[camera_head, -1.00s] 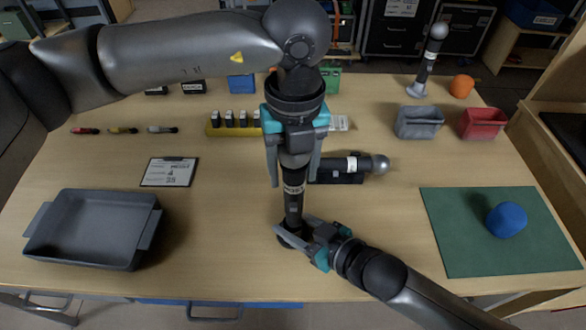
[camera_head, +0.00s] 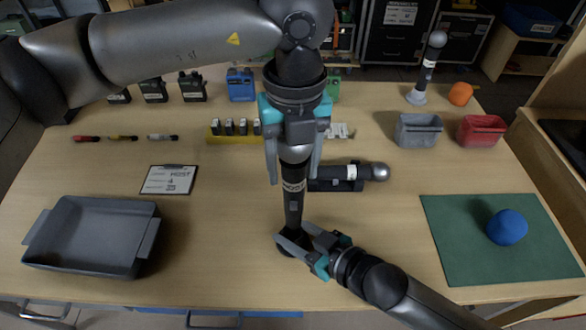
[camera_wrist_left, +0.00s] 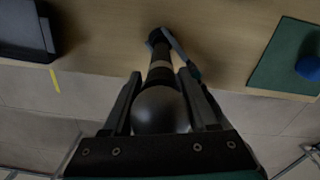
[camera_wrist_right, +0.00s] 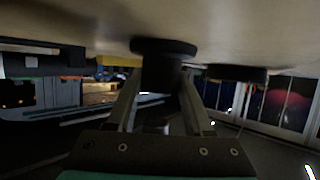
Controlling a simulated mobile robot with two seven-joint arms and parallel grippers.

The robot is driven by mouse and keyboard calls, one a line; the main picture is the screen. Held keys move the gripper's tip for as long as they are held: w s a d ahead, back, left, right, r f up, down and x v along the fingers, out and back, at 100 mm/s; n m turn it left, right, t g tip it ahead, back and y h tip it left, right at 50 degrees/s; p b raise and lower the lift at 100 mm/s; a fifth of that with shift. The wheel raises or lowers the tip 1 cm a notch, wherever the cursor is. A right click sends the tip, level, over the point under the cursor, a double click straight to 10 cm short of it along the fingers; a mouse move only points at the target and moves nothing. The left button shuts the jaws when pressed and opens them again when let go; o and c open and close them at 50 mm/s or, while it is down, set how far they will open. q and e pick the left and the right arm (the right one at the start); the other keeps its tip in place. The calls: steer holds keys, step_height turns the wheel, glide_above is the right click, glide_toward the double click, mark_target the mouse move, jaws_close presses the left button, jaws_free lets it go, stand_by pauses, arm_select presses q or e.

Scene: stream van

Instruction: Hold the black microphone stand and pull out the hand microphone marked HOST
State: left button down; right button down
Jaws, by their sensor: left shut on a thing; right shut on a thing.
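A dark hand microphone with a pale label band (camera_head: 293,186) stands upright at the middle of the table; I cannot read the label surely. My left gripper (camera_head: 293,168) is shut on its upper part from above; its round grey head (camera_wrist_left: 160,108) shows between the fingers in the left wrist view. The black microphone stand (camera_head: 287,246) is below it, largely hidden by my right gripper (camera_head: 300,243), which is shut on it. The stand's round base (camera_wrist_right: 165,47) shows in the right wrist view. I cannot tell how deep the microphone sits in the stand.
Another microphone (camera_head: 375,172) lies in a black holder close by on the right. A third (camera_head: 430,65) stands upright at the back right. A grey tray (camera_head: 90,205), a clipboard (camera_head: 170,180), grey (camera_head: 418,130) and red (camera_head: 482,130) bins and a green mat (camera_head: 460,240) surround clear table.

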arm_select(q)
steer(key=shift+r, duration=0.35)
arm_select(e)
steer(key=shift+c, duration=1.1)
jaws_free()
steer(key=v, duration=1.2)
steer(key=shift+d, duration=0.1)
